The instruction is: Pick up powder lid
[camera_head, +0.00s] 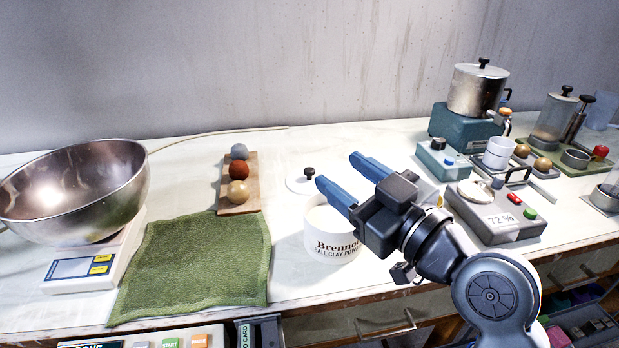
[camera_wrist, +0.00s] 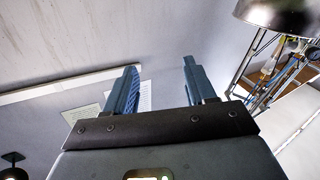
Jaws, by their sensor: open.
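The powder lid (camera_head: 296,181) is a flat white disc with a black knob (camera_head: 309,172). It lies on the white counter behind the white powder jar (camera_head: 332,243), whose label reads "Brennoi... Ball Clay Po...". The jar stands without a lid on it. My gripper (camera_head: 347,177) is open and empty, its blue fingers above the jar and to the right of the lid. The fingers hide part of the jar and may hide the lid's right edge. In the wrist view, the open fingers (camera_wrist: 165,88) point at a wall, and no lid shows between them.
A green towel (camera_head: 190,262) and a board with three balls (camera_head: 240,205) lie left. A steel bowl (camera_head: 80,190) sits on a scale (camera_head: 85,270). At right stand a grey device (camera_head: 500,215) and a pot (camera_head: 475,92). Counter is clear behind the lid.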

